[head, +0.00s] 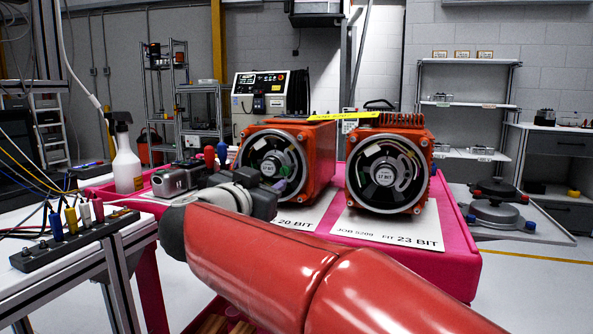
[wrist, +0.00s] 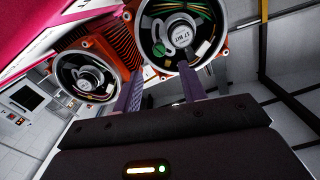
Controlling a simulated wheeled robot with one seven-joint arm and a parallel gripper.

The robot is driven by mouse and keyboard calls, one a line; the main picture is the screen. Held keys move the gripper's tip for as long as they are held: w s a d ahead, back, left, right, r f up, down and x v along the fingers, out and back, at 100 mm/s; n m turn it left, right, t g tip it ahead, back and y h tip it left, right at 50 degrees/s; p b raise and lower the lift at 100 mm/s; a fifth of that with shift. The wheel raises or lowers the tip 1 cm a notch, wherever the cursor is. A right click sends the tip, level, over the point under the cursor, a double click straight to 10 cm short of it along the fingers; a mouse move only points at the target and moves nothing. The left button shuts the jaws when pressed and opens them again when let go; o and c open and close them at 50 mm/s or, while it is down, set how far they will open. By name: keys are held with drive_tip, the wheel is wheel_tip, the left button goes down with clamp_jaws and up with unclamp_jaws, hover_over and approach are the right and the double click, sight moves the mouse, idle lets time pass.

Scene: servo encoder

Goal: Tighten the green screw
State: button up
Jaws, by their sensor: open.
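A small round green piece, which looks like the green screw (wrist: 158,49), shows on the face of the nearer servo encoder (wrist: 183,27) in the wrist view. In the head view that encoder is the left orange unit (head: 318,150), partly covered by my arm and gripper. My gripper (head: 279,187) is in front of its lower face. In the wrist view, the two purple fingers of my gripper (wrist: 162,84) are apart with nothing between them. The green piece lies beyond the fingertips; I cannot tell whether they touch the face.
A second orange encoder (head: 418,150) stands to the right on the pink table (head: 455,240). A yellow strip (head: 345,116) lies across the tops. A grey device (head: 176,180) and a spray bottle (head: 126,165) stand left. A cable block (head: 75,240) is at the near left.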

sight(284, 171)
drive_tip(key=x, duration=0.7)
drive_tip(key=shift+w+d, duration=0.15)
drive_tip(key=shift+w, duration=0.05)
clamp_jaws()
drive_tip(key=shift+m, duration=0.4)
